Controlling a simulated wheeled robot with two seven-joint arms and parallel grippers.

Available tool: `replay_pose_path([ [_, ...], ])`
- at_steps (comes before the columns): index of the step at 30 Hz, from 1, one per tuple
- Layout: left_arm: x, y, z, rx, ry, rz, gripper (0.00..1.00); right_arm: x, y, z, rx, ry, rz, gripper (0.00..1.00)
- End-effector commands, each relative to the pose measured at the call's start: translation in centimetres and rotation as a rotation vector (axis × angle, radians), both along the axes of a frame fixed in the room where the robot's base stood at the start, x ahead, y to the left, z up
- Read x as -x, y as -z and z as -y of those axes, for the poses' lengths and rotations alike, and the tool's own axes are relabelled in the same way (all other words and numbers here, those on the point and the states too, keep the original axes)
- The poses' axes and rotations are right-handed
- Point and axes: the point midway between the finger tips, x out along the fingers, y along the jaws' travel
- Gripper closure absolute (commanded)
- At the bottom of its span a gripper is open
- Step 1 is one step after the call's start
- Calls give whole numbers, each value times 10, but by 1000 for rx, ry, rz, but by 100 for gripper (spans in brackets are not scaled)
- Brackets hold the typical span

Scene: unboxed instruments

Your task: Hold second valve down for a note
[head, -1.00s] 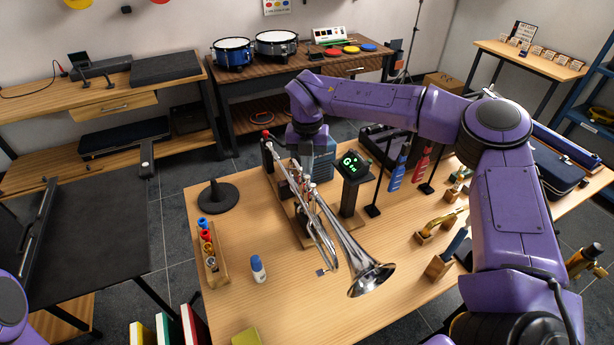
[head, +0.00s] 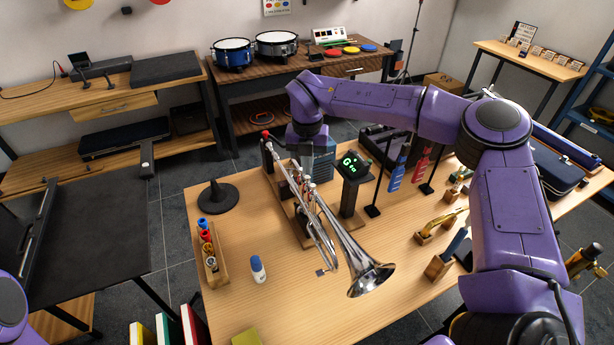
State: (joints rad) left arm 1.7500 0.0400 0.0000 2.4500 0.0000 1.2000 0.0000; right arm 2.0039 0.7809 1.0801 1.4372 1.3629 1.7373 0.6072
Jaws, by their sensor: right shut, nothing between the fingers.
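A silver trumpet (head: 325,232) rests tilted on a wooden stand (head: 305,238) on the table, its bell toward the front right. Its valves (head: 302,182) stand near the middle of the stand. My right arm reaches in from the right, and my right gripper (head: 303,168) points down above the valves, shut with nothing between its fingers. The fingertips are small and partly hidden, so I cannot tell which valve they are over or whether they touch one. A black display (head: 352,163) beside the trumpet shows green characters starting with G. My left gripper is out of view.
A wooden rack with coloured pieces (head: 214,268), a small white bottle with a blue cap (head: 258,268) and a black round base (head: 217,195) stand left of the trumpet. Brass mouthpiece-like items (head: 440,225) and hanging blue and red tools (head: 397,172) are on the right.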

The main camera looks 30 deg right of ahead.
Motion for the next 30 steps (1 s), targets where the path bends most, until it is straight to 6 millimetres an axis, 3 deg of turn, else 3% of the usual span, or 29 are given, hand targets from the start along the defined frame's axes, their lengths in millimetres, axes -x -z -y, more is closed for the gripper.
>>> replay_pose_path([
  [13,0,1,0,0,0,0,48,0,1,0,0,0,0,100],
  [30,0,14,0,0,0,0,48,0,18,0,0,0,0,100],
])
